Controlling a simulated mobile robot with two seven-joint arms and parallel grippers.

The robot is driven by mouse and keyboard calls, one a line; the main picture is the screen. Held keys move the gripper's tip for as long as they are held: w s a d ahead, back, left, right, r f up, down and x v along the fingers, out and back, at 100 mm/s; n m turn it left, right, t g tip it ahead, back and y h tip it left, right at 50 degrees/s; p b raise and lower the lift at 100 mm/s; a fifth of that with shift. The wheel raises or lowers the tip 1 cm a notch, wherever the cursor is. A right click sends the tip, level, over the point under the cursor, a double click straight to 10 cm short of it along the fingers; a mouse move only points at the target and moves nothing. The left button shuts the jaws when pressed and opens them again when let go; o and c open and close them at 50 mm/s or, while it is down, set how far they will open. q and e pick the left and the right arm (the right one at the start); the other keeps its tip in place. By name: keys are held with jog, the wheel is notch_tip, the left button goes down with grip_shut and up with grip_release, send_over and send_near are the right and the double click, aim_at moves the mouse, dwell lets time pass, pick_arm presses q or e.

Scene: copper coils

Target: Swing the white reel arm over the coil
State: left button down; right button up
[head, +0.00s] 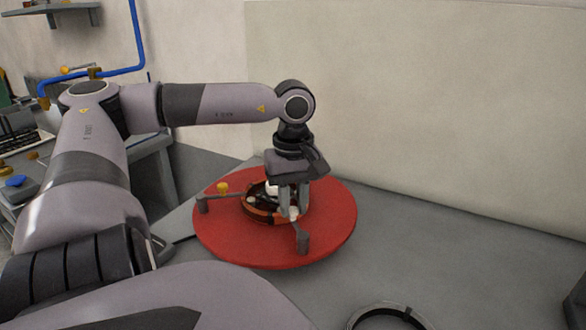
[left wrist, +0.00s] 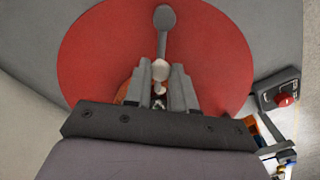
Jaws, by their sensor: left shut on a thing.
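A red round turntable (head: 335,230) carries a copper coil (head: 257,214) around a dark hub. My left gripper (head: 293,216) reaches down from above to the coil's right side, fingers close together. In the left wrist view my left gripper (left wrist: 161,88) is shut on a small white piece (left wrist: 160,70), which looks like part of the white reel arm. Another white part (head: 272,187) shows at the hub behind the fingers. The coil (left wrist: 122,92) is mostly hidden by my gripper in the wrist view. My right gripper is not in view.
A dark ring (head: 388,312) lies at the front edge.

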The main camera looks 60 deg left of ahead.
aim_at(294, 209)
pick_arm(q)
jog(key=c, duration=0.9)
grip_release()
jog(key=shift+c, duration=0.2)
jog(key=shift+r, duration=3.65)
jog(key=shift+f, duration=0.1)
